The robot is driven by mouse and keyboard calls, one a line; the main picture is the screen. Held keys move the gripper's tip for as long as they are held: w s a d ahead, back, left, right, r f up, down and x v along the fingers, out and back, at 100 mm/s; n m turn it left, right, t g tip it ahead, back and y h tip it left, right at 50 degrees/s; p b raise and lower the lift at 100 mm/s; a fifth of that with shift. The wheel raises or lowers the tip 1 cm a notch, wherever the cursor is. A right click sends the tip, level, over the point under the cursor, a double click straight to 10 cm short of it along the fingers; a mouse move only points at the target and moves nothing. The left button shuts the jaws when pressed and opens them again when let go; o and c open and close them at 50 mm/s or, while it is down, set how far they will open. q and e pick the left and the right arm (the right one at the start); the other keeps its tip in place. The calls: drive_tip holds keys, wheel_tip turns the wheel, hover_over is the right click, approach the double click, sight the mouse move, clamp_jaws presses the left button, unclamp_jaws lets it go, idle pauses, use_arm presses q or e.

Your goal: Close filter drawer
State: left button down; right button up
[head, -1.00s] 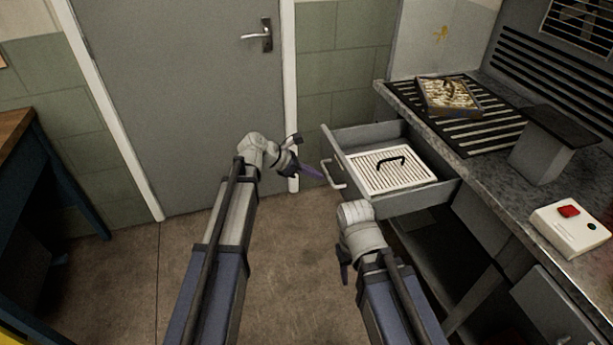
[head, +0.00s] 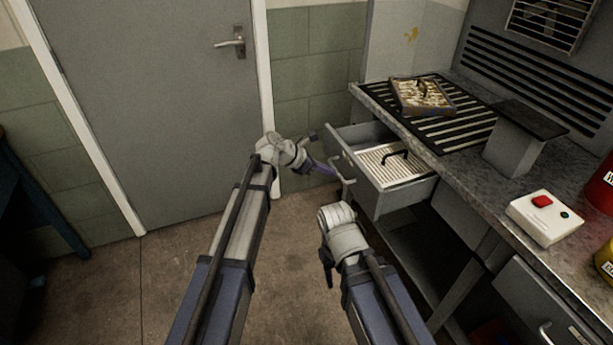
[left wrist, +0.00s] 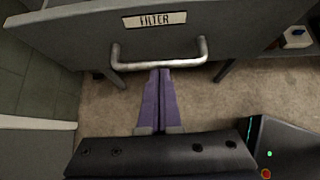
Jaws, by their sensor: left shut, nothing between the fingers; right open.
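The grey filter drawer (head: 352,165) sticks partly out from under the counter, with a white slatted filter with a black handle (head: 395,162) inside. In the left wrist view its front carries a FILTER label (left wrist: 155,19) and a metal bar handle (left wrist: 160,53). My left gripper (head: 332,172) is shut and empty at the drawer front. Its purple fingers (left wrist: 162,72) reach to the handle bar, their tips at or just under it; I cannot tell whether they touch. My right gripper (head: 326,268) is open, low in front of the counter, apart from the drawer.
On the counter (head: 455,170) are a dirty filter (head: 421,96) on a black slatted mat, a grey stand (head: 515,140), and a white box with a red button (head: 544,217). A red container (head: 601,185) stands at the right edge. The floor before the door (head: 150,110) is clear.

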sight(350, 153)
use_arm(q)
drive_tip(key=w+d, duration=0.2)
drive_tip(key=d, duration=0.3)
drive_tip(key=w+d, duration=0.3)
drive_tip(key=d, duration=0.3)
drive_tip(key=w+d, duration=0.2)
drive_tip(key=d, duration=0.3)
drive_tip(key=shift+w+d, duration=0.15)
drive_tip(key=shift+w, duration=0.1)
drive_tip(key=shift+d, duration=0.1)
drive_tip(key=shift+w+d, duration=0.1)
drive_tip(key=shift+s+a, duration=0.2)
drive_tip(key=shift+a, duration=0.15)
drive_tip(key=a, duration=0.1)
drive_tip(key=s+a+f, duration=0.1)
drive_tip(key=shift+s+a+b, duration=0.2)
drive_tip(key=shift+a+b, duration=0.15)
drive_tip(key=shift+b, duration=0.05)
drive_tip(key=p+v, duration=0.6)
drive_tip(key=v, duration=0.3)
drive_tip(key=shift+s+a+r, duration=0.1)
drive_tip(key=shift+a+r, duration=0.1)
drive_tip(key=shift+a, duration=0.1)
drive_tip(key=shift+s+a+r, duration=0.2)
drive_tip(key=shift+a, duration=0.25)
